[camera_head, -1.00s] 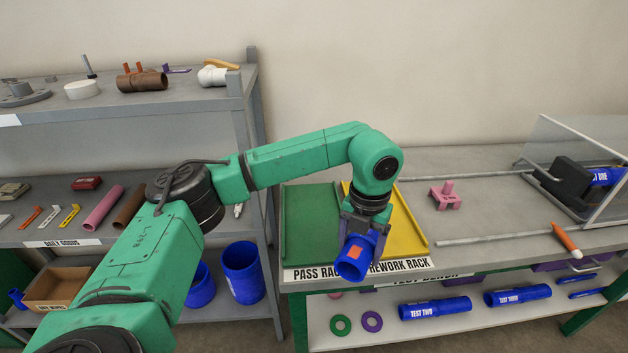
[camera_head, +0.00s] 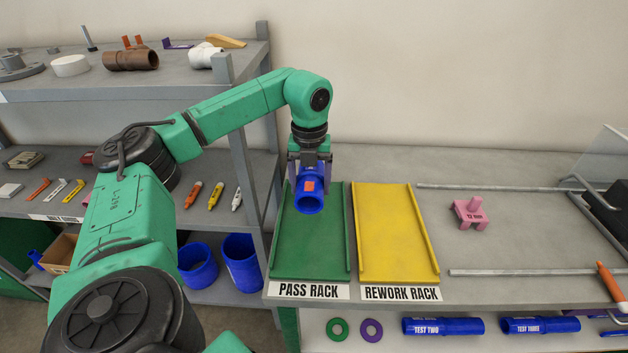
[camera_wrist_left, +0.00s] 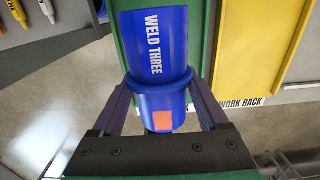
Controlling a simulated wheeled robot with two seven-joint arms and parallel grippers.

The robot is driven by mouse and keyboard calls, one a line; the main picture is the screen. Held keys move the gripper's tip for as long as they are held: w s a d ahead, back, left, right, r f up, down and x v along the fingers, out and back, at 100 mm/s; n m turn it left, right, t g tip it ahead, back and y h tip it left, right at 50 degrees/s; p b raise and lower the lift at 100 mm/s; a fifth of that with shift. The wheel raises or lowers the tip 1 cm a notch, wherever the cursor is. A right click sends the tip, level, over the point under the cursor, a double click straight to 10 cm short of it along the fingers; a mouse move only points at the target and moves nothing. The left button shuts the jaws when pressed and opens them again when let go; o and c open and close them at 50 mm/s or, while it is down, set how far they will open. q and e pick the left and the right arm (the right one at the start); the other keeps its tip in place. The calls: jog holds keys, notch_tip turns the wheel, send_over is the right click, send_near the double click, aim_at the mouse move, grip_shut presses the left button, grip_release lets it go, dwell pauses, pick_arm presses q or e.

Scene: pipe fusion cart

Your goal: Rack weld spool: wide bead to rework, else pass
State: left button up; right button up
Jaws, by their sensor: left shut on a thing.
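My left gripper (camera_head: 310,165) is shut on a blue weld spool (camera_head: 310,202) with an orange square on it. In the left wrist view the spool (camera_wrist_left: 158,50) reads "WELD THREE", and a raised blue bead rings it between the fingers. The spool is over the green pass rack (camera_head: 310,262); whether it touches the rack is unclear. The yellow rework rack (camera_head: 398,240) lies empty to the right. My right gripper is not in view.
A pink gauge-like block (camera_head: 468,212) stands on the bench right of the racks, between two grey rails. Spools marked "TEST TWO" (camera_head: 443,327) and "TEST THREE" (camera_head: 540,325) lie on the lower shelf. A grey shelf unit (camera_head: 240,160) stands at left.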

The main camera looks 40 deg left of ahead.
pick_arm(q)
jog(key=shift+s+r, duration=0.1)
jog(key=shift+w+f, duration=0.3)
jog(key=shift+f, duration=0.35)
jog(key=f+b, duration=0.1)
jog(key=f, duration=0.1)
jog(key=f+b, duration=0.1)
jog(key=shift+w+f+b, duration=0.25)
jog(key=shift+w+b, duration=0.05)
notch_tip(320, 180, down, 4)
jog(key=shift+s+b, duration=0.1)
jog(key=shift+b, duration=1.15)
jog(key=shift+f+b, duration=0.35)
jog(key=shift+f, duration=0.25)
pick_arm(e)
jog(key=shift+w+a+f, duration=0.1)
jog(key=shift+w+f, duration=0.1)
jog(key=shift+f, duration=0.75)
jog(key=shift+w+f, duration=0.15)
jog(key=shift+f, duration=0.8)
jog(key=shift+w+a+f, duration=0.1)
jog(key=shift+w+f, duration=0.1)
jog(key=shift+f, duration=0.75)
pick_arm(q)
jog(key=shift+f, duration=0.3)
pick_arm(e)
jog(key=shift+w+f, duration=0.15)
